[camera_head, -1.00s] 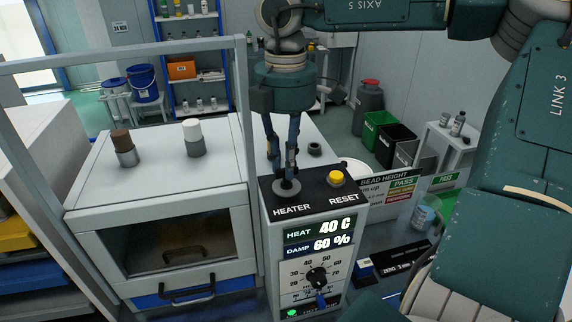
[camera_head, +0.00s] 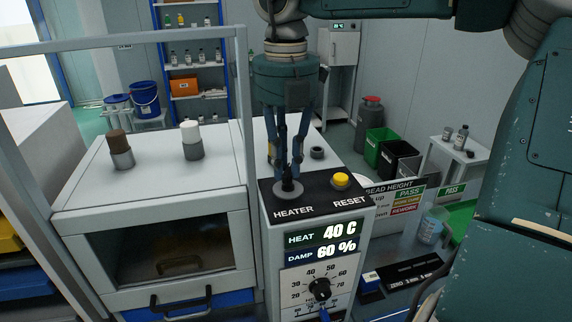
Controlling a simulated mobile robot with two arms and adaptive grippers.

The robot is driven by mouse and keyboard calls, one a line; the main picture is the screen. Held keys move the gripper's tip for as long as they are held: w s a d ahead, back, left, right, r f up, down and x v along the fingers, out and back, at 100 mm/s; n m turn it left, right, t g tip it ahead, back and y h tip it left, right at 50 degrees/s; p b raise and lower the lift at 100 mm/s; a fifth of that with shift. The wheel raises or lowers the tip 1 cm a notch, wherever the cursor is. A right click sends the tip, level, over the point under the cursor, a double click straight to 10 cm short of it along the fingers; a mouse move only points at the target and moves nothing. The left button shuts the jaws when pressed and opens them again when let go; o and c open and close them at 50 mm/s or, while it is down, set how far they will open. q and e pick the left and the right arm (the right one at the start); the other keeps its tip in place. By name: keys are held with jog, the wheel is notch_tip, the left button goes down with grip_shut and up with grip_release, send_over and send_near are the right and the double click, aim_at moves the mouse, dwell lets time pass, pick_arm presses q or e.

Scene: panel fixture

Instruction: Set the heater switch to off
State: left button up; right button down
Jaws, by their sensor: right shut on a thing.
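The heater switch (camera_head: 288,189) is a dark toggle on a round grey base, on the black top plate of the control box, above the word HEATER. My right gripper (camera_head: 287,172) comes down from above with its fingers around the toggle, shut on it. The fingers hide much of the toggle, so I cannot tell its exact tilt. The display (camera_head: 325,241) on the box front reads HEAT 40 C and DAMP 60 %. My left gripper is not in view.
A yellow RESET button (camera_head: 341,180) sits close to the right of the switch. Left of the box is a white cabinet (camera_head: 160,200) with a brown-topped and a white-topped knob on it. A dial (camera_head: 320,288) is on the box front.

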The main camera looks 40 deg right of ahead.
jog(key=n, duration=0.5)
jog(key=shift+r+n, duration=0.1)
jog(key=shift+n, duration=0.2)
dwell(0.4)
jog(key=c, duration=1.7)
grip_release()
jog(key=shift+a, duration=0.1)
jog(key=shift+o, duration=0.2)
notch_tip(320, 180, up, 12)
